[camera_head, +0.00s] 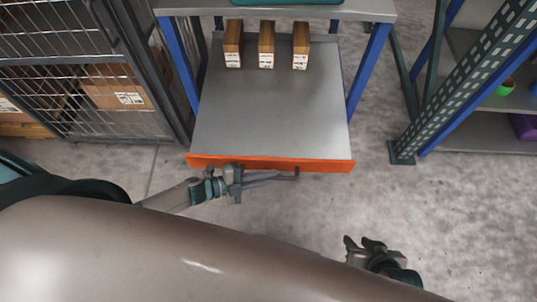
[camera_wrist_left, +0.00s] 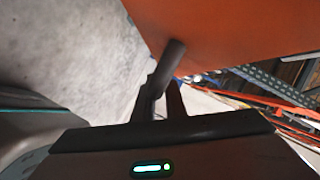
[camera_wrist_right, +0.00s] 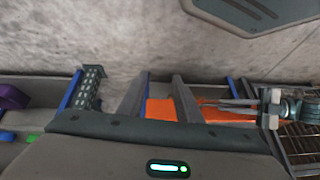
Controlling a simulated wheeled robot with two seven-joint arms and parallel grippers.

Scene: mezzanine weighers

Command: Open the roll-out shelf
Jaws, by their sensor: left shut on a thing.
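The roll-out shelf (camera_head: 270,115) is a grey metal deck with an orange front edge (camera_head: 310,164). It stands out from its blue-legged frame toward me, over the floor. A thin dark handle (camera_head: 272,179) runs along the front edge. My left gripper (camera_head: 232,182) is shut on the handle near its left part. In the left wrist view the dark handle (camera_wrist_left: 172,58) passes at the fingertips beside the orange panel (camera_wrist_left: 225,35). My right gripper (camera_head: 364,243) is open and empty, low over the floor at the right. Its parted fingers show in the right wrist view (camera_wrist_right: 160,90).
Three brown boxes (camera_head: 266,45) stand at the back of the shelf. A wire cage (camera_head: 90,75) with cartons is close on the left. A rack with a perforated upright (camera_head: 447,85) stands on the right. Concrete floor (camera_head: 300,212) is clear in front.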

